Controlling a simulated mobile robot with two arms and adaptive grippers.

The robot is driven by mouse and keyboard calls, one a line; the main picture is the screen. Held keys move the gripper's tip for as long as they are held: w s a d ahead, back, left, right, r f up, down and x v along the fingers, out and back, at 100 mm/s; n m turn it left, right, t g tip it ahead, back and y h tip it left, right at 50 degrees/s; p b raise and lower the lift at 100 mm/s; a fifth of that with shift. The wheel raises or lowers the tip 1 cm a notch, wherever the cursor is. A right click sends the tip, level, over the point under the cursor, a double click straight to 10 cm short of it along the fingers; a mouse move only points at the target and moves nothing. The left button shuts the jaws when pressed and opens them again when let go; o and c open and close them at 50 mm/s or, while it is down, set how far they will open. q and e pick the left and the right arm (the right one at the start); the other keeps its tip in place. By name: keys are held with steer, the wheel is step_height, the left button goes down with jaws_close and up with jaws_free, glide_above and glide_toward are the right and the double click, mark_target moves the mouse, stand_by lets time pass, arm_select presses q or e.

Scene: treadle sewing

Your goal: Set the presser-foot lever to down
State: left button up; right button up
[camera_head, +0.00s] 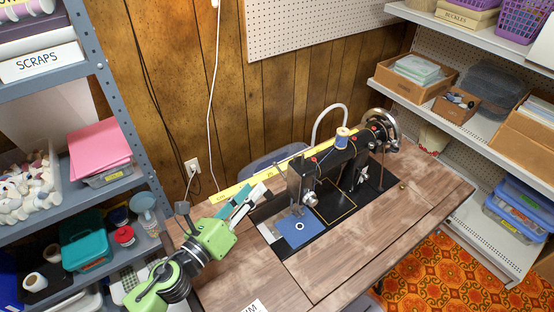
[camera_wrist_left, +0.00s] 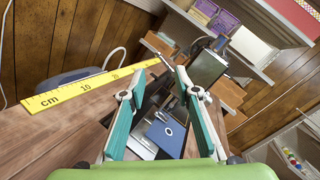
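The black sewing machine (camera_head: 341,168) stands on the wooden table, its grey-metal head end (camera_head: 299,185) toward my left gripper. The machine's head also shows in the left wrist view (camera_wrist_left: 208,68), just beyond the right finger. A blue square (camera_head: 295,230) lies on the bed below the head and shows between the fingers in the wrist view (camera_wrist_left: 166,132). The presser-foot lever is too small or hidden to make out. My left gripper (camera_head: 256,190) is open and empty, a little left of the head; its teal fingers stand apart in the wrist view (camera_wrist_left: 160,76). My right gripper is not in view.
A yellow ruler (camera_head: 231,192) runs along the table's back edge behind the machine. A blue-thread spool (camera_head: 342,138) stands on top of the machine. Shelves stand at left (camera_head: 115,79) and right (camera_head: 449,108). The wooden tabletop (camera_head: 330,270) in front is mostly clear.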

mark_target(275, 165)
arm_select(q)
steer(key=x, duration=1)
steer(key=shift+p, duration=0.35)
steer(key=shift+w+d, duration=0.35)
steer(key=shift+w, duration=0.25)
steer(key=shift+w+d, duration=0.1)
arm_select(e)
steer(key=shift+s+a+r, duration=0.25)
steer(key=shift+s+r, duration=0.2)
arm_select(q)
steer(key=shift+c, duration=0.5)
